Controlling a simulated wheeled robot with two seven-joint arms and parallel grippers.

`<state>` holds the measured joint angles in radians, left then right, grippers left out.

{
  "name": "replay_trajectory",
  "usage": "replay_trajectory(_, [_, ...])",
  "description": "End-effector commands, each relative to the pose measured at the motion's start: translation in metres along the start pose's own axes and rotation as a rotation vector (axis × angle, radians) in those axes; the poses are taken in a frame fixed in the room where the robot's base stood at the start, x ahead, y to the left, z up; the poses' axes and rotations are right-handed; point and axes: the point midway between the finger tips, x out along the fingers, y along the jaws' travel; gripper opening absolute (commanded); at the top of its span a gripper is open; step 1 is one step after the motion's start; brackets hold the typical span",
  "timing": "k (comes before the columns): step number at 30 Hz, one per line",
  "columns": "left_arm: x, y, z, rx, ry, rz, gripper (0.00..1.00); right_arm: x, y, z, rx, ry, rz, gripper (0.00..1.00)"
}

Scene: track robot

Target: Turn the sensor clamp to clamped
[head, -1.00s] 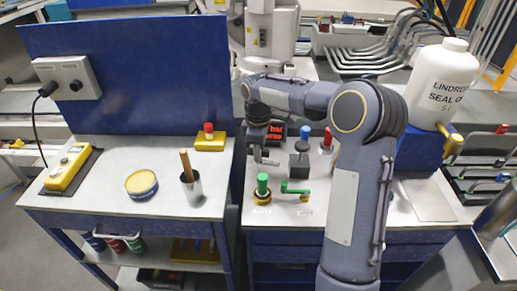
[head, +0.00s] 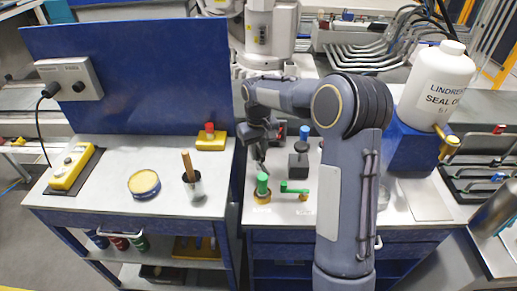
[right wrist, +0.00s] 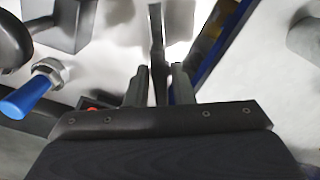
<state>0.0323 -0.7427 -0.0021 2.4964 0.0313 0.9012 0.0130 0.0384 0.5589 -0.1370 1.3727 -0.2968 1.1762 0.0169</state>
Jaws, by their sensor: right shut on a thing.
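My right gripper (head: 260,163) is at the left part of the right-hand bench, just behind the green-topped knob (head: 263,184). In the right wrist view its two fingers (right wrist: 158,85) are shut on a thin dark bar (right wrist: 156,35), which runs away from me between them. I cannot tell for sure that this bar is the sensor clamp's lever, as my gripper and wrist hide most of that spot in the head view. My left gripper is not in view.
A dark block (head: 298,166) with a round knob and a green lever (head: 293,188) stand close to the right of the gripper. A blue-handled part with a hex nut (right wrist: 46,73) shows in the wrist view. A white bottle (head: 433,88) stands farther right.

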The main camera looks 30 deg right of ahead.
Motion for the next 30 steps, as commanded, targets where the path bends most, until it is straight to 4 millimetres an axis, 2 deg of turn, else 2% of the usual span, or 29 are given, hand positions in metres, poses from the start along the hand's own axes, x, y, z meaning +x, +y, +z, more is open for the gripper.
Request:
replay_trajectory(12, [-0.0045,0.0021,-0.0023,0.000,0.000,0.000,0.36,-0.0014,0.0002,-0.0008,0.262,0.004,0.000,0.00])
replay_trajectory(30, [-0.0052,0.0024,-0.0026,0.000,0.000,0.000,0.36,-0.0013,0.0002,-0.0010,0.332,0.005,0.000,0.00])
